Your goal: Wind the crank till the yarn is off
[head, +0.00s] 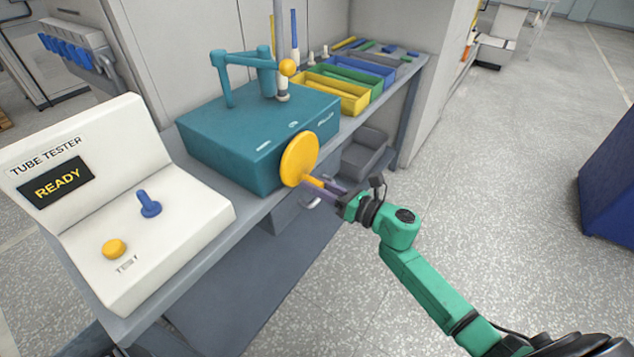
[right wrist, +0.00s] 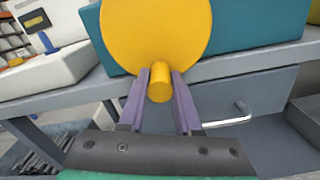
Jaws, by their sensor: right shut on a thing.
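The teal winder box (head: 245,140) stands on the grey bench, with a teal arm frame and a pale spindle (head: 282,90) topped by a yellow ball on it. A round yellow crank disc (head: 300,159) is on its front right side; it fills the top of the right wrist view (right wrist: 155,30). The crank's yellow handle (right wrist: 159,82) sticks out low on the disc. My right gripper (head: 322,187) is shut on this handle, one purple finger on each side. I cannot make out yarn on the spindle. My left gripper is not in view.
A white tube tester (head: 150,235) reading READY stands at the left, with a blue lever and yellow button. Yellow, green and blue trays (head: 335,95) stand behind the box. A drawer handle (right wrist: 230,118) juts out below the crank.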

